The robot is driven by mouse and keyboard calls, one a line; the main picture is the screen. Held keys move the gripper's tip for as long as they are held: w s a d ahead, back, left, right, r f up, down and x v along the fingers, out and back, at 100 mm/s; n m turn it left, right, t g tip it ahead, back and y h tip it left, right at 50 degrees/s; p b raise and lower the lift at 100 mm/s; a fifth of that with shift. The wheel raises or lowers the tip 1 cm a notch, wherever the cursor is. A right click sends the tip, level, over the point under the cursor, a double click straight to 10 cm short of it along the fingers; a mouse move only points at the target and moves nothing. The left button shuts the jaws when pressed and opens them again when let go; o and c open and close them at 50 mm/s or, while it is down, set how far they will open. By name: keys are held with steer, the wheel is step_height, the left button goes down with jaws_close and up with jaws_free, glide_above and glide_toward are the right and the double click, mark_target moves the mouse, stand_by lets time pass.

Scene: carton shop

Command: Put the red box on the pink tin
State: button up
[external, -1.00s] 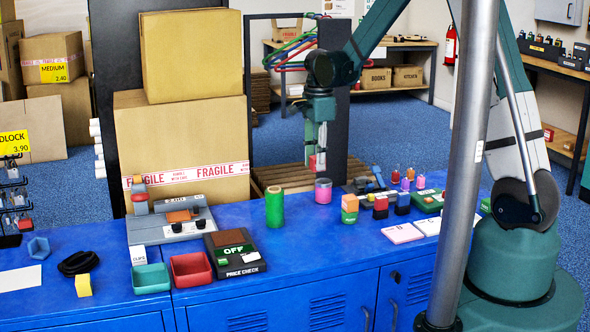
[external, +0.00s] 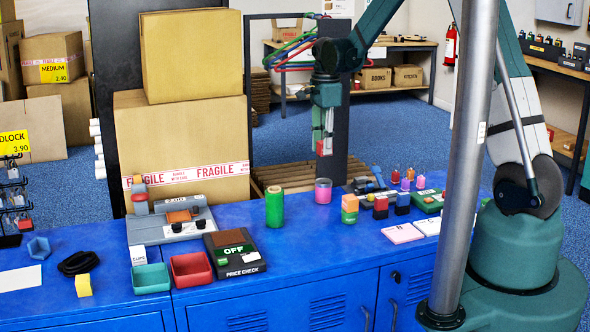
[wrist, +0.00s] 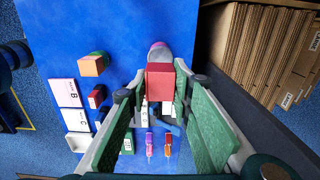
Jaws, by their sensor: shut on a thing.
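My gripper (external: 322,146) is shut on the red box (external: 323,147) and holds it in the air above the blue counter. In the wrist view the red box (wrist: 160,82) sits between the green finger pads. The pink tin (external: 323,191) stands upright on the counter below the gripper, a clear gap under the box. In the wrist view the tin (wrist: 160,50) is partly hidden behind the box, with its pink rim showing.
A green cylinder (external: 274,207) stands left of the tin. A price check device (external: 234,252) and red tray (external: 191,269) are at front left. A grey pole (external: 468,170) stands in front.

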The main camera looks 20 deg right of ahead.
glide_above(324, 181)
steer(key=shift+f+b, duration=0.3)
steer(key=shift+f, duration=2.35)
steer(key=shift+f, duration=0.1)
steer(key=shift+f+b, duration=0.3)
steer(key=shift+f, duration=1.45)
steer(key=shift+f, duration=0.15)
steer(key=o, duration=0.9)
steer(key=shift+o, duration=0.2)
steer(key=shift+r, duration=0.2)
step_height(324, 181, up, 12)
steer(key=shift+f+p, duration=0.1)
steer(key=shift+p, duration=0.7)
